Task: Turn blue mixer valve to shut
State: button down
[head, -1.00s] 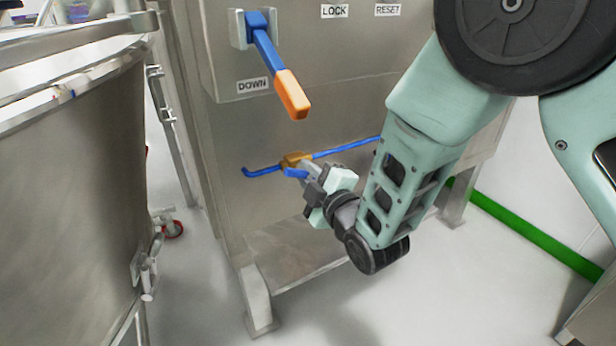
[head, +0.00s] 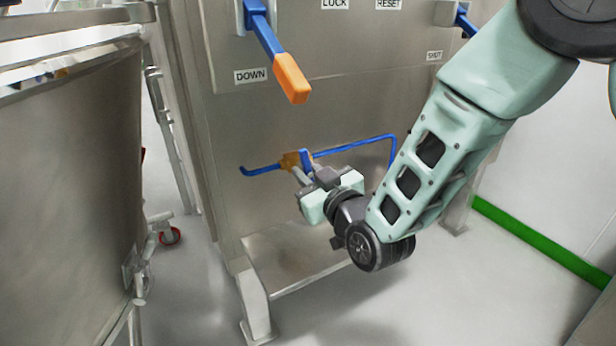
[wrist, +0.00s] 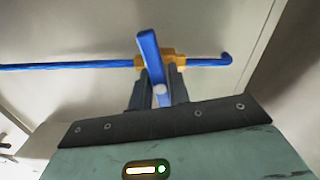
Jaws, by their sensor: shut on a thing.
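The mixer valve is a small orange body (head: 289,161) on a thin blue pipe (head: 355,145), low on the front of the steel cabinet. In the wrist view its blue handle (wrist: 150,62) sticks out from the orange body (wrist: 172,62) and stands nearly across the pipe. My gripper (head: 302,172) reaches the valve from the lower right. In the wrist view my gripper (wrist: 157,84) is shut on the blue handle, with one finger on each side. In the head view the fingers hide part of the handle.
Above the valve, a blue lever with an orange grip (head: 292,78) hangs by a DOWN label (head: 250,75). Another blue lever (head: 466,22) sits at the upper right. A large steel vessel (head: 70,190) stands at the left. A steel ledge (head: 290,262) lies below the valve.

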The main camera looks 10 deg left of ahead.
jog(key=shift+f+m+b, duration=0.1)
jog(key=shift+m+b, duration=0.2)
jog(key=shift+m, duration=0.9)
jog(key=c, duration=1.3)
grip_release()
jog(key=shift+s+d, duration=0.1)
jog(key=shift+s, duration=0.05)
jog(key=p+v, duration=0.1)
jog(key=v, duration=1)
jog(key=shift+s+d+p, duration=0.2)
jog(key=shift+s+p, duration=0.1)
jog(key=shift+p, duration=0.1)
